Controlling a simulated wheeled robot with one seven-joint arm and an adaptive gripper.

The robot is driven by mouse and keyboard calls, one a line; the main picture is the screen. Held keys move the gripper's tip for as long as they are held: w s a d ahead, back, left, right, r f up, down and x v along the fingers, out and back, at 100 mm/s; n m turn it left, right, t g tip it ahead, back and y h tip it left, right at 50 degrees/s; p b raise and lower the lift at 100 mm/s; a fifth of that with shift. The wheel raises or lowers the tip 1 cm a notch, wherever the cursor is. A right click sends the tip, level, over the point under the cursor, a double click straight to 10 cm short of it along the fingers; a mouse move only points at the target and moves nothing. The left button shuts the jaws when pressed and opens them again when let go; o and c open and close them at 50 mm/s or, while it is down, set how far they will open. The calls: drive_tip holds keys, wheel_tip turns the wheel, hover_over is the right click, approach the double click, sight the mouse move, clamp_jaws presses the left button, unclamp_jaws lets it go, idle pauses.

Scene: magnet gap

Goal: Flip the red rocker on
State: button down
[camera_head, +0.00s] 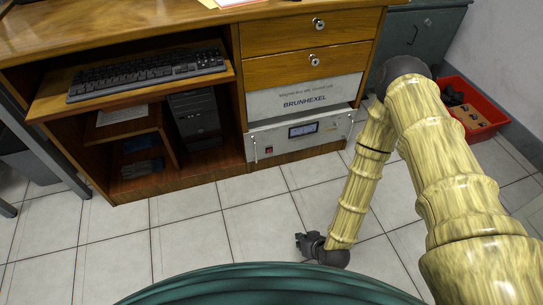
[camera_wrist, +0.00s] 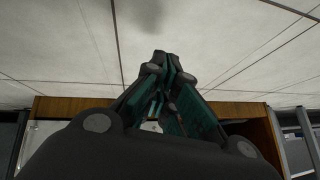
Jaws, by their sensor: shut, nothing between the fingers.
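The red rocker (camera_head: 268,150) is a tiny red patch at the lower left of the front of the white power unit (camera_head: 325,140), left of the unit's dark meter (camera_head: 303,130). It is too small to tell which way it is tipped. My gripper (camera_head: 300,242) is low over the floor tiles, in front of the desk and well apart from the unit. In the wrist view its fingers (camera_wrist: 163,58) meet at the tips with nothing between them. The rocker cannot be made out in the wrist view.
The white unit stands under another panel marked BRUNHEXEL (camera_head: 304,101), below the wooden drawers (camera_head: 310,62). A keyboard (camera_head: 148,73) lies on the pull-out shelf at left. A red crate (camera_head: 476,110) stands at right. Tiled floor before the desk is clear.

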sight(269, 151)
drive_tip(key=w+a+t, duration=0.1)
drive_tip(key=w+a, duration=0.1)
drive_tip(key=w, duration=0.1)
drive_tip(key=w+a+t+y, duration=0.1)
drive_tip(key=w+a+t, duration=0.1)
drive_tip(key=w, duration=0.2)
drive_tip(key=w+a+t+y, duration=0.1)
drive_tip(key=w+a, duration=0.1)
drive_tip(key=w, duration=0.1)
drive_tip(key=shift+w+f+n+t+b, duration=0.25)
drive_tip(key=shift+f+n+t+b, duration=0.05)
drive_tip(key=shift+f+n, duration=0.1)
drive_tip(key=w+r+t, duration=0.4)
drive_tip(key=w+t, duration=0.4)
drive_tip(key=w, duration=0.3)
drive_tip(key=shift+a+r+b, duration=0.3)
drive_tip(key=shift+r+b, duration=0.05)
drive_tip(key=shift+b, duration=0.05)
drive_tip(key=b+x, duration=0.7)
drive_tip(key=x, duration=0.6)
drive_tip(key=shift+w+a+r, duration=0.1)
drive_tip(key=shift+w+r, duration=0.05)
drive_tip(key=shift+w, duration=0.15)
drive_tip(key=shift+r, duration=0.1)
drive_tip(key=shift+w+r+p, duration=0.1)
drive_tip(key=shift+p, duration=0.2)
